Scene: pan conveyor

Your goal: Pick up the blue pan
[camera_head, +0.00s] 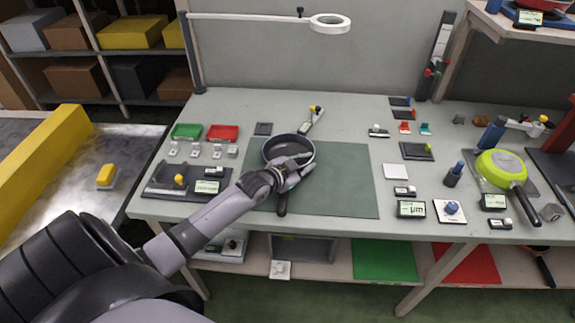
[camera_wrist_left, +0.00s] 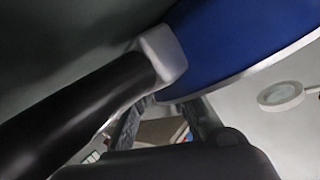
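The blue pan (camera_head: 268,150) stands on the dark green mat at the middle of the table. In the head view its dark inside faces up and its black handle (camera_head: 283,205) points toward me. My left gripper (camera_head: 296,171) is at the pan's near rim, above the handle's root, and covers part of the rim. The left wrist view shows the blue outer wall (camera_wrist_left: 235,40) and the black handle (camera_wrist_left: 75,115) up close. There the left gripper's fingers (camera_wrist_left: 165,120) stand apart with a gap between them. Contact with the pan is unclear. My right gripper is not in view.
The green mat (camera_head: 345,185) is clear right of the pan. A lime-green pan (camera_head: 500,167) stands at the right. Green (camera_head: 187,131) and red (camera_head: 222,132) trays and a dark fixture board (camera_head: 160,184) lie at the left. A ring lamp (camera_head: 330,23) hangs above.

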